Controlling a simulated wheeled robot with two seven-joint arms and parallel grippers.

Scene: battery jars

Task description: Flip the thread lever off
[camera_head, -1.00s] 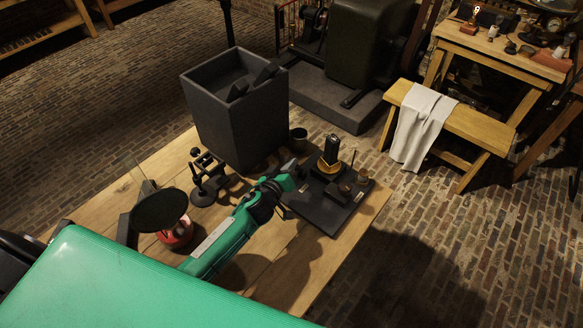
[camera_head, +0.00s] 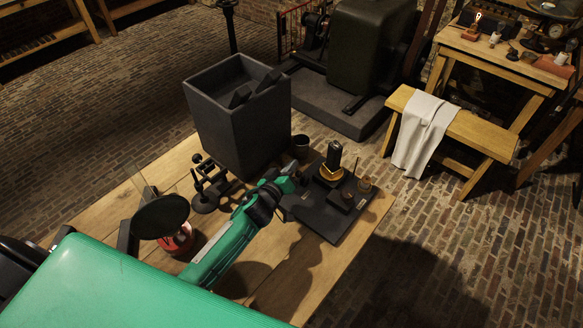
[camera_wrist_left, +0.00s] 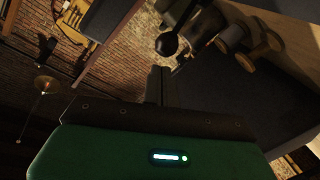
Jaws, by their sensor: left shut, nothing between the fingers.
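A black base plate (camera_head: 325,222) lies at the right end of the wooden bench. It carries a black upright cylinder with a brass collar (camera_head: 332,172) and small brass and dark fittings. My left gripper (camera_head: 293,172) is at the plate's left edge, close to the cylinder; its fingertips are hard to make out there. In the left wrist view the fingers (camera_wrist_left: 160,86) are together and hold nothing. A dark ball-ended rod (camera_wrist_left: 167,44), probably the thread lever, shows just beyond the fingertips; I cannot tell whether they touch. My right gripper is out of view.
A tall grey bin (camera_head: 235,125) and a small dark cup (camera_head: 300,145) stand behind my arm. A black clamp-like stand (camera_head: 207,188) and a round dark disc on a red base (camera_head: 160,216) are to the left. The bench front (camera_head: 290,275) is mostly bare.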

